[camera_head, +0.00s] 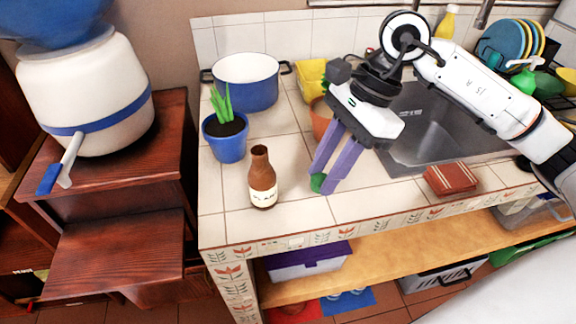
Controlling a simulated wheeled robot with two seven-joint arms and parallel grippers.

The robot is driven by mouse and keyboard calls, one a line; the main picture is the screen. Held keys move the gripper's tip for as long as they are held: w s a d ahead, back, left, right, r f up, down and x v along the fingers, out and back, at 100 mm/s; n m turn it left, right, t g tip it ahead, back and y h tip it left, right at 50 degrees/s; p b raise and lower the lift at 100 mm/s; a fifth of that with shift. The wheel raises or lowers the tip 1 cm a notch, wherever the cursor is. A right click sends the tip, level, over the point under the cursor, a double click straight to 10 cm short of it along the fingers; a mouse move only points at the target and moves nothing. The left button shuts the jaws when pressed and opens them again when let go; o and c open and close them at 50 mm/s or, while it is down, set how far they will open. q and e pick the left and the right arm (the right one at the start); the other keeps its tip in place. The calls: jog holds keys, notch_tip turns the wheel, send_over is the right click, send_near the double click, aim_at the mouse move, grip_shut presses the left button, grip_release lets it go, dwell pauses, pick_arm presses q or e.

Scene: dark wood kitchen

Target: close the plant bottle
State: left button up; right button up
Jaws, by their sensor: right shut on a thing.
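A brown bottle (262,178) with a white label stands upright near the front of the tiled counter. Its neck points up and no cap shows on it. My right gripper (324,184), with purple fingers, is to the right of the bottle and apart from it, pointing down. It is shut on a small green piece (317,182) at the fingertips, which looks like a cap, though it is partly hidden. My left gripper is out of view.
A blue pot with a plant (225,137) stands behind the bottle, and a blue and white cooking pot (247,82) further back. A brown box (451,179) lies right, near the sink (425,130). The counter's front left corner is clear.

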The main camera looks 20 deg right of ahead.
jog(key=n+g, duration=0.1)
jog(key=n, duration=0.2)
jog(key=s+a+f+n+g, duration=0.1)
jog(key=n, duration=0.2)
jog(key=a+f+n+g+h, duration=0.1)
jog(key=n, duration=0.2)
jog(key=shift+s+a, duration=0.15)
jog(key=shift+s, duration=0.1)
jog(key=n, duration=0.1)
jog(key=n+g+h, duration=0.1)
jog(key=n, duration=0.1)
jog(key=s+n+h, duration=0.1)
jog(key=n, duration=0.1)
jog(key=shift+a+f, duration=0.3)
jog(key=shift+f, duration=0.1)
jog(key=n, duration=0.1)
jog(key=n+h, duration=0.1)
jog(key=n, duration=0.2)
jog(key=shift+s+f+n+g+h, duration=0.25)
jog(key=shift+s+n+g+h, duration=0.05)
jog(key=shift+s+n+g, duration=0.1)
